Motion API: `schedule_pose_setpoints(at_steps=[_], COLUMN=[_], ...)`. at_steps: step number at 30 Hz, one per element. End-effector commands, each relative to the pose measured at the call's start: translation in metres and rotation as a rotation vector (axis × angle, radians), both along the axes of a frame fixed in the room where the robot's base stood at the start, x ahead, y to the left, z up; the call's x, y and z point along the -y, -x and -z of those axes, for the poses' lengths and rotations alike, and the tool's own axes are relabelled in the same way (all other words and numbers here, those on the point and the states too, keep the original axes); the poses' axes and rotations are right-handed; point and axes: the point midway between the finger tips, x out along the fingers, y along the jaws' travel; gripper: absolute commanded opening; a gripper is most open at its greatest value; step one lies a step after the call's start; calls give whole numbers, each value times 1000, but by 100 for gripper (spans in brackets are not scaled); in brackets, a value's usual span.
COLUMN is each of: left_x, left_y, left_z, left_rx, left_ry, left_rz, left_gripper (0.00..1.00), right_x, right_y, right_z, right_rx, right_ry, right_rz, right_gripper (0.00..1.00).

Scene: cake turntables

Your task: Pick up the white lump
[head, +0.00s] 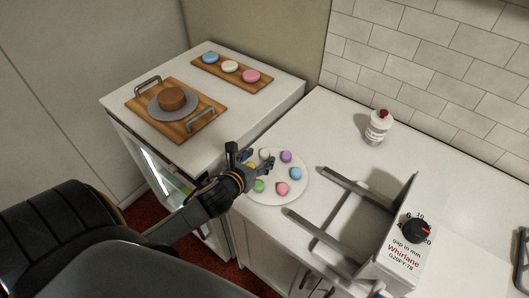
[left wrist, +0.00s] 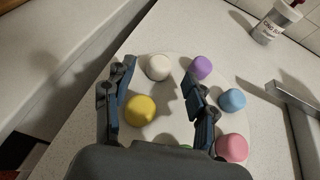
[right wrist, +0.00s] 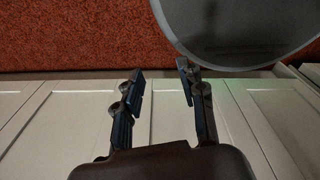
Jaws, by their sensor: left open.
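The white lump (left wrist: 158,67) sits on a round white plate (left wrist: 172,122) at its far side in the left wrist view. In the head view the white lump (head: 265,153) shows just beyond my left gripper (head: 252,160). My left gripper (left wrist: 158,76) is open and empty above the plate, its fingertips on either side of the white lump in the picture. Whether they are low enough to flank it I cannot tell. A yellow lump (left wrist: 140,110) lies nearer, between the fingers. My right gripper (right wrist: 160,71) is open and empty, over the floor and cabinet fronts.
Purple (left wrist: 201,67), blue (left wrist: 232,99) and pink (left wrist: 232,148) lumps sit around the plate, and a green lump (head: 259,186). A metal-armed device (head: 405,255) with a dial and a white bottle (head: 378,127) stand right. Wooden trays (head: 222,66) lie on the left cabinet.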

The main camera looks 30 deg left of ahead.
Motion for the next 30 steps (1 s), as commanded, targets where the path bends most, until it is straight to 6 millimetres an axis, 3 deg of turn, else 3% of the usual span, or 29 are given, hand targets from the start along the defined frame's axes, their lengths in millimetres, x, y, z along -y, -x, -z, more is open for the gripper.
schedule_pose_setpoints(at_steps=[6, 15, 16, 23, 30], left_x=[-4, -4, -4, -4, -4], left_y=[-30, -35, -35, -34, -34], left_z=[9, 13, 13, 12, 12], left_rx=[1, -1, -1, -1, -1], left_ry=[3, 0, 0, 0, 0], left_rz=[-1, 1, 1, 1, 1], left_gripper=[56, 56, 54, 8, 7], right_x=[0, 1, 1, 1, -1], right_y=[0, 9, 10, 10, 10], right_z=[-10, -9, -9, -9, -9], right_rx=[1, -14, -15, -16, -16], right_ry=[1, 2, 2, 1, -1], right_rz=[1, 2, 2, 2, 3], right_gripper=[40, 40, 40, 40, 40])
